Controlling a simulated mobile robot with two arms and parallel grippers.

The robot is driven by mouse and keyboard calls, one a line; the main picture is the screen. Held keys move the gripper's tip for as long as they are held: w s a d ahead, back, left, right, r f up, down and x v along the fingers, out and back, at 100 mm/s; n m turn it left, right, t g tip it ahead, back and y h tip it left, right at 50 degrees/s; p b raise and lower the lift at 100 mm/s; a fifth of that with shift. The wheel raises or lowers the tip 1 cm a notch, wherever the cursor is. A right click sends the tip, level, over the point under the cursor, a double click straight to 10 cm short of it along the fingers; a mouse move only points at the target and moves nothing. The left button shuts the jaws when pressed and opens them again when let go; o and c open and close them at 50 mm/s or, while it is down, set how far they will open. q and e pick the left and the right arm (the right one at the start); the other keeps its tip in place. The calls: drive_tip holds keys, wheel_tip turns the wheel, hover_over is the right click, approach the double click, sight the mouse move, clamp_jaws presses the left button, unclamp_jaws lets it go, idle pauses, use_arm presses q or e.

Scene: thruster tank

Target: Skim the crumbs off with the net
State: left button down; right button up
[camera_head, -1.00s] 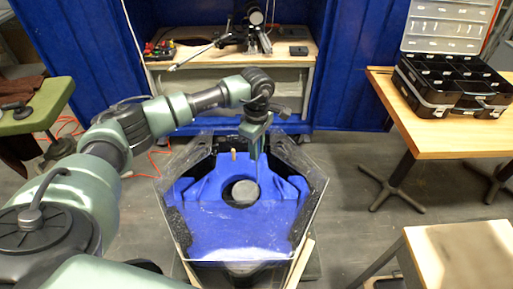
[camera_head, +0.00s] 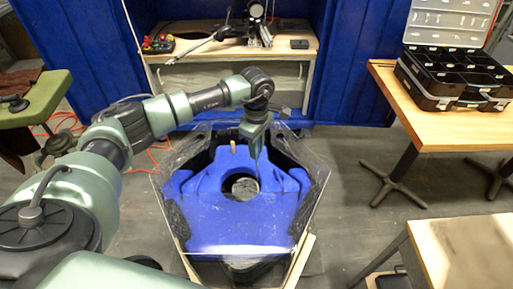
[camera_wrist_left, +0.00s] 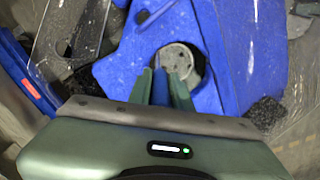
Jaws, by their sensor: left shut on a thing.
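My left gripper (camera_head: 254,152) points down over the clear-walled tank (camera_head: 215,250). In the left wrist view its green fingers (camera_wrist_left: 163,90) are shut on a narrow blue piece (camera_wrist_left: 159,86), which looks like the net's handle. The net's hoop and mesh cannot be told apart for certain. Below the fingertips, a round grey, speckled surface (camera_head: 243,188) shows inside the hole of the blue tank insert (camera_head: 215,220). It also shows in the left wrist view (camera_wrist_left: 175,56), partly hidden by the fingers. Crumbs cannot be made out clearly. My right gripper is not in view.
The tank's clear walls stand around the gripper. A small wooden peg (camera_head: 233,147) stands at its back edge. A wooden table with an open black case (camera_head: 455,80) is at the right, another table (camera_head: 465,250) at front right. A workbench (camera_head: 290,48) stands behind.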

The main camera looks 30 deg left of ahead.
use_arm(q)
drive_tip(key=shift+r, duration=0.1)
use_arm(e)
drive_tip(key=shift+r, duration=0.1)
